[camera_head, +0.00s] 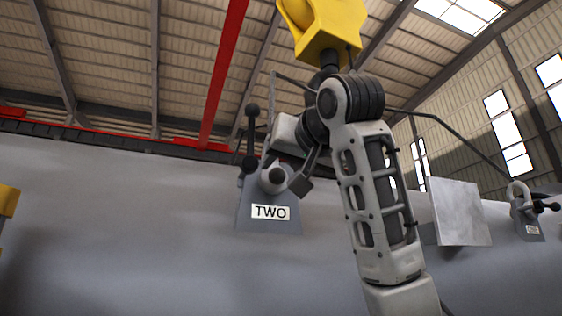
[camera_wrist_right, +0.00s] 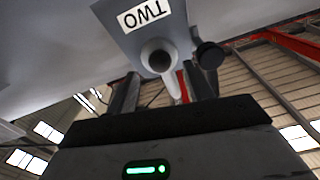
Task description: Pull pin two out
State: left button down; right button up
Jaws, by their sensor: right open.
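A grey bracket (camera_head: 256,217) labelled TWO stands on the large grey shell in the head view, left of centre. It also shows upside down in the right wrist view (camera_wrist_right: 115,14). A pale round pin end (camera_head: 274,174) sits above the label, and it shows in the wrist view (camera_wrist_right: 158,55) too. A black handle with ball ends (camera_head: 251,110) stands upright beside it. My right gripper (camera_head: 286,168) is open at the bracket. In the wrist view its dark fingers (camera_wrist_right: 162,88) stand either side of the pin end's line; contact cannot be told. My left gripper is out of view.
A yellow hook block (camera_head: 330,28) hangs above my right arm, with dark sling lines running down both sides. A second bracket (camera_head: 530,231) and a flat grey plate (camera_head: 461,212) are at the right. A yellow part (camera_head: 8,200) shows at the left edge.

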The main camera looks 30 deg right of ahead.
jog(key=shift+p+x, duration=0.45)
jog(key=shift+x, duration=1.35)
grip_shut()
jog(key=shift+s, duration=0.15)
jog(key=b, duration=0.4)
send_near(280, 173)
jog(key=shift+s+f, duration=0.1)
jog(key=shift+s, duration=0.5)
